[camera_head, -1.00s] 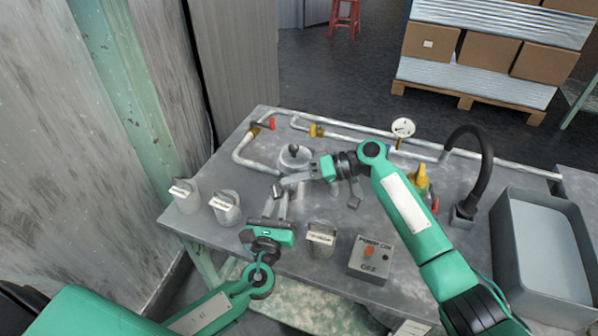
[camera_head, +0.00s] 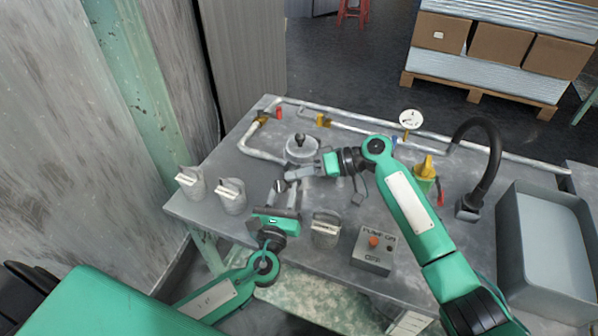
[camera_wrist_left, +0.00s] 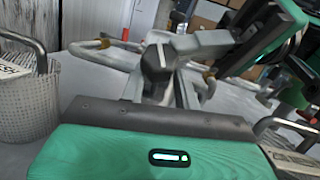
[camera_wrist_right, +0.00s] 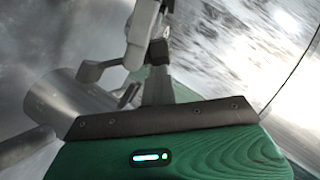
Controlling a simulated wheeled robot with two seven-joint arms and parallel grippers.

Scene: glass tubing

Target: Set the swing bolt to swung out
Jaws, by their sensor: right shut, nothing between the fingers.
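The grey lidded vessel (camera_head: 302,148) with a dark top knob stands at the table's middle. A small dark-ended piece, apparently the swing bolt (camera_head: 280,186), shows at its front left, low beside the grippers. My right gripper (camera_head: 291,174) is shut and empty, pointing left just in front of the vessel. My left gripper (camera_head: 284,192) points up the picture near the piece, its fingers apart. The crossing fingers hide the bolt's pivot and any contact.
Labelled grey canisters (camera_head: 231,196) stand at the left, another (camera_head: 326,229) in front. A pump box (camera_head: 374,249) with an orange button is front right. Pipes with a gauge (camera_head: 411,119) run behind. A black hose (camera_head: 487,165) and grey basin (camera_head: 540,243) are right.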

